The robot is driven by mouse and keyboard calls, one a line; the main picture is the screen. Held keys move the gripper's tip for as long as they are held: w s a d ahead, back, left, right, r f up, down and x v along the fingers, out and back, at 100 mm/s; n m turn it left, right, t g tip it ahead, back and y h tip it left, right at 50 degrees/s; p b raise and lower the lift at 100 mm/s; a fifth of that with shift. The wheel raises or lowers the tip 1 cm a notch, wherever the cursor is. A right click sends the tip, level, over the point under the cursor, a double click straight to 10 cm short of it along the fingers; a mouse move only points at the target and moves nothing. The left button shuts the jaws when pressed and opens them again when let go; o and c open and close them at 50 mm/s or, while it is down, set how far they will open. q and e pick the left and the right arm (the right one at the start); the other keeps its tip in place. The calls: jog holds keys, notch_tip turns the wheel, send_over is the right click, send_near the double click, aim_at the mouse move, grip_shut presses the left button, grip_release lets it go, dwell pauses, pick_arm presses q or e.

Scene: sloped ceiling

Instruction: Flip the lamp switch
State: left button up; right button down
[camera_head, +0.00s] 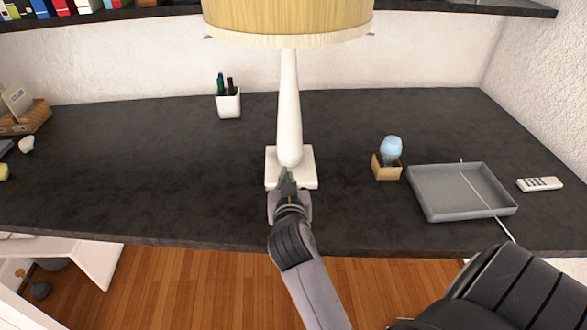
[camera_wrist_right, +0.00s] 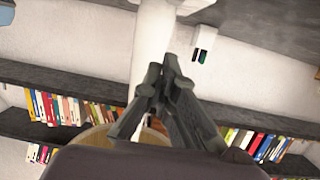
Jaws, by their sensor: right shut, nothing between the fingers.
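The lamp stands on the dark desk in the head view, with a white stem (camera_head: 289,95), a square white base (camera_head: 305,168) and a pale yellow shade (camera_head: 288,18). My right gripper (camera_head: 287,176) is shut and empty, with its fingertips at the front of the base, by the foot of the stem. I cannot tell whether they touch it. The right wrist view shows the closed fingers (camera_wrist_right: 165,70) in front of the white stem (camera_wrist_right: 152,35). I cannot make out the switch; the fingers may cover it. My left gripper is not in view.
The desk (camera_head: 180,170) holds a white pen cup (camera_head: 229,104) behind the lamp to the left. To the right are a small box with a light-blue bulb (camera_head: 391,150), a grey tray (camera_head: 462,212) and a white remote (camera_head: 540,184). Desk space left of the lamp is clear.

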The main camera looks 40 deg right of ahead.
jog(key=x, duration=0.3)
jog(key=p+x, duration=0.1)
jog(key=x, duration=0.3)
jog(key=r+x, duration=0.1)
jog(key=x, duration=0.2)
jog(key=shift+w+d, duration=0.1)
jog(key=shift+w, duration=0.15)
notch_tip(320, 180, down, 3)
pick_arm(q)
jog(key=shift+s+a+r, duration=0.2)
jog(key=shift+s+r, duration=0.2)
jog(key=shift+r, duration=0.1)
pick_arm(e)
jog(key=shift+f, duration=0.7)
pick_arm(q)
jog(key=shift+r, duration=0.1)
pick_arm(e)
jog(key=shift+r, duration=0.1)
